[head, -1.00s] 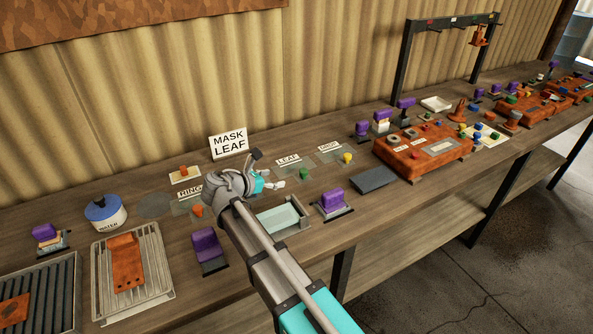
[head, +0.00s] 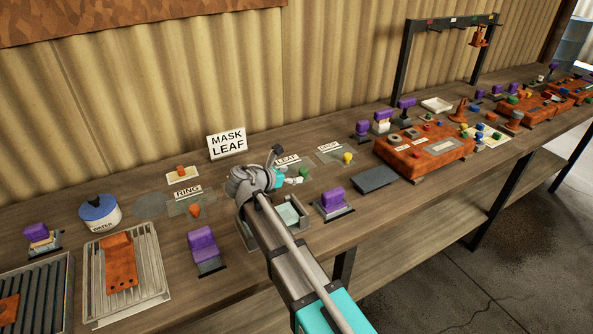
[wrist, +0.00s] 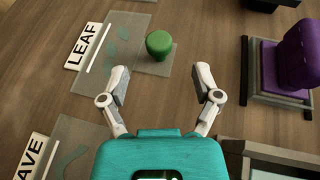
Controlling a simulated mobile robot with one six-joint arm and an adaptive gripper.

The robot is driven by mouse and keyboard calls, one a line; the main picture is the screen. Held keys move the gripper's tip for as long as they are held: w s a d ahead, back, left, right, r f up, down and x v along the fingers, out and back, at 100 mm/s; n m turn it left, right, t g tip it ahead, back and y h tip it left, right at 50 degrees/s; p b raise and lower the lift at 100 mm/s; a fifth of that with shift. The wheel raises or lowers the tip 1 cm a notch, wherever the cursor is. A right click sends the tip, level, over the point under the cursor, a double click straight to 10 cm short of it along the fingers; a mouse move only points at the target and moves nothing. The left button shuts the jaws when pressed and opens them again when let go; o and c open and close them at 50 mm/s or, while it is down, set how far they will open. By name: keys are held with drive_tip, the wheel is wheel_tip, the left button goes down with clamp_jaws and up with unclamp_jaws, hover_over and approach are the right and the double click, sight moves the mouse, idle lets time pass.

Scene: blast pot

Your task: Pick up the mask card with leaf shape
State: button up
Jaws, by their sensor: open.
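The leaf mask card is a translucent grey-green plate (wrist: 118,42) with a white LEAF label (wrist: 83,45) and a green knob (wrist: 159,44) on a tab at its side. In the head view its label (head: 288,160) and green knob (head: 305,173) show just past my gripper (head: 292,180), which hides part of the plate. My gripper (wrist: 161,82) is open and empty. In the wrist view the knob lies just ahead of the gap between the fingertips, apart from both. The card lies flat on the bench.
A card whose label ends in AVE (wrist: 30,158) lies beside the leaf card. The DROP card's yellow knob (head: 347,158) and the RING card's orange knob (head: 195,211) flank it. A purple-handled block (head: 333,200) and a pale tray (head: 290,214) stand in front.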

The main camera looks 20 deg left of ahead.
sight(300, 172)
drive_tip(key=shift+b+x, duration=0.9)
drive_tip(key=shift+x, duration=1.75)
drive_tip(key=shift+a+r, duration=0.1)
drive_tip(key=shift+c, duration=0.2)
clamp_jaws()
